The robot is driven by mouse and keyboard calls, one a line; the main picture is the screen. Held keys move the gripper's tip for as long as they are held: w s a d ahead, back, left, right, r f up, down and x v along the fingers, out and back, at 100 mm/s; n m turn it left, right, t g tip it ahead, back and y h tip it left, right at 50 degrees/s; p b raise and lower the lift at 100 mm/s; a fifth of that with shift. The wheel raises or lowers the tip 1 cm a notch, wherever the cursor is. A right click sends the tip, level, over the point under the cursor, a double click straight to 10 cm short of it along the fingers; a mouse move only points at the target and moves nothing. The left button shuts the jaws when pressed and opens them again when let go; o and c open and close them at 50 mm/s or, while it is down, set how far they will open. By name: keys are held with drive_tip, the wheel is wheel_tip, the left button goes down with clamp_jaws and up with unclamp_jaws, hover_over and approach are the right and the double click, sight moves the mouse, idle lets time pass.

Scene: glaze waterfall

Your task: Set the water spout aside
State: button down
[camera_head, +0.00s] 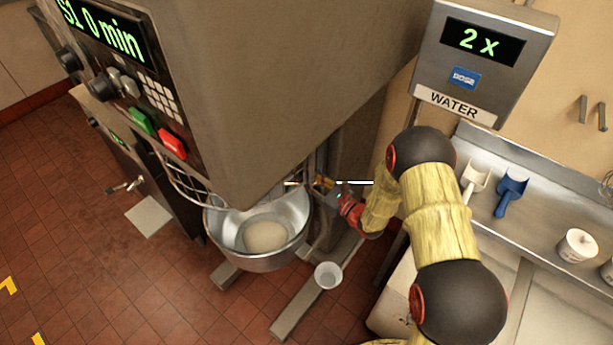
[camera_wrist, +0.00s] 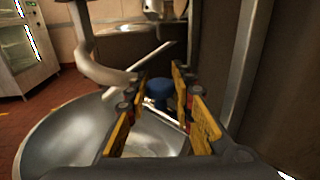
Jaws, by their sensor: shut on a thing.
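The water spout appears to be a thin pale rod (camera_head: 358,182) behind the mixer bowl, beneath the water unit (camera_head: 463,75). In the wrist view, a pale rod (camera_wrist: 153,54) slants up from my fingers. My gripper (camera_head: 325,184) is at the bowl's right rear rim, between the bowl and the mixer column. Its yellow fingers (camera_wrist: 160,88) stand on both sides of a blue round part (camera_wrist: 159,91). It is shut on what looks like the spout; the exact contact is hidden. The steel mixer bowl (camera_head: 290,253) holds a pale dough mass (camera_head: 265,236).
The mixer housing (camera_head: 270,90) overhangs the bowl; a wire guard (camera_head: 190,190) is at its front. The steel counter (camera_head: 520,240) at right carries white and blue scoops (camera_head: 511,190). Red floor lies clear at left.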

drive_tip(key=s+d+n+g+y, duration=0.1)
drive_tip(key=s+d+n+g, duration=0.2)
drive_tip(key=s+g, duration=0.2)
drive_tip(key=s+d+n+g+y, duration=0.2)
drive_tip(key=s+d+n+g, duration=0.2)
drive_tip(key=s, duration=0.6)
drive_tip(key=s+d+n+g+y+p, duration=0.1)
drive_tip(key=s+d+n+g+y, duration=0.1)
drive_tip(key=s+g, duration=0.4)
drive_tip(key=shift+s+d+n, duration=0.8)
drive_tip(key=shift+s+d, duration=0.2)
drive_tip(key=shift+d, duration=0.2)
drive_tip(key=shift+f, duration=0.1)
drive_tip(key=c, duration=1.6)
unclamp_jaws()
drive_tip(key=shift+d, duration=0.15)
drive_tip(key=shift+o, duration=0.2)
drive_tip(key=d, duration=0.7)
drive_tip(key=shift+w+d, duration=0.2)
drive_tip(key=shift+w, duration=0.25)
